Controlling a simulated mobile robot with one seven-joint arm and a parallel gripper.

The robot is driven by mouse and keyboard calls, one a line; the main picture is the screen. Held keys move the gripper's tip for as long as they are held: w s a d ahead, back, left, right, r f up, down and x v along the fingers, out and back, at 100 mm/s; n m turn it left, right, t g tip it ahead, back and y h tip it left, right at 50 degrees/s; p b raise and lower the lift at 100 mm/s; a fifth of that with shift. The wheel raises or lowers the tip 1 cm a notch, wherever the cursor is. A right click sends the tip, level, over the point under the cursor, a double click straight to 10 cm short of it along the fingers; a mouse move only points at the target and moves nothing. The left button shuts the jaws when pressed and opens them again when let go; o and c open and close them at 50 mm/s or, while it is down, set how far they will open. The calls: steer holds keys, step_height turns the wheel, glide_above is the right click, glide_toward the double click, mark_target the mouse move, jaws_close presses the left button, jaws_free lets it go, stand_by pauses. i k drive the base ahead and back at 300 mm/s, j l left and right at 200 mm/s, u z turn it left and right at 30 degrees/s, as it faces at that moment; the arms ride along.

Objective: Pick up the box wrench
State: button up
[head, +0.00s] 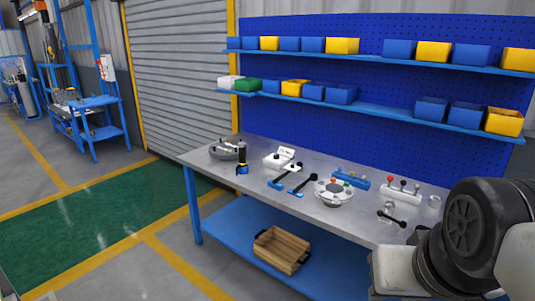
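A small dark tool with a pale shaft and knob-like ends (391,218) lies near the right front edge of the workbench in the head view. Two blue-and-black long-handled tools lie side by side near the bench's middle, a left one (284,175) and a right one (301,186). At this size I cannot tell which of these is the box wrench. Parts of my arm fill the lower right corner, close to the dark tool. My gripper is not in view.
The grey workbench (225,173) also holds a round flanged part (334,192), a flanged part at far left (226,150), an upright black-and-blue tool (242,160), a white box (280,160) and knobbed racks (401,193). A wooden crate (282,250) sits on the lower shelf.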

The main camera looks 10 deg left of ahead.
mark_target(313, 176)
steer(key=u, duration=0.7)
steer(key=i+l+u, duration=0.1)
steer(key=i, duration=0.4)
steer(key=i+l+u, duration=0.1)
steer(key=i+l, duration=0.2)
steer(key=i, duration=0.25)
steer(key=i+l+u, duration=0.1)
steer(key=i+l, duration=0.15)
steer(key=i, duration=0.25)
steer(key=z, duration=1)
steer(key=i+j+z, duration=0.15)
steer(key=j, duration=0.2)
steer(key=i+j+z, duration=0.35)
steer(key=j, duration=0.4)
steer(key=i+j+z, duration=0.15)
steer(key=j, duration=0.3)
steer(key=i+j+z, duration=0.2)
steer(key=j, duration=0.2)
steer(key=j+z, duration=0.15)
steer(key=j, duration=0.3)
steer(key=i, duration=0.05)
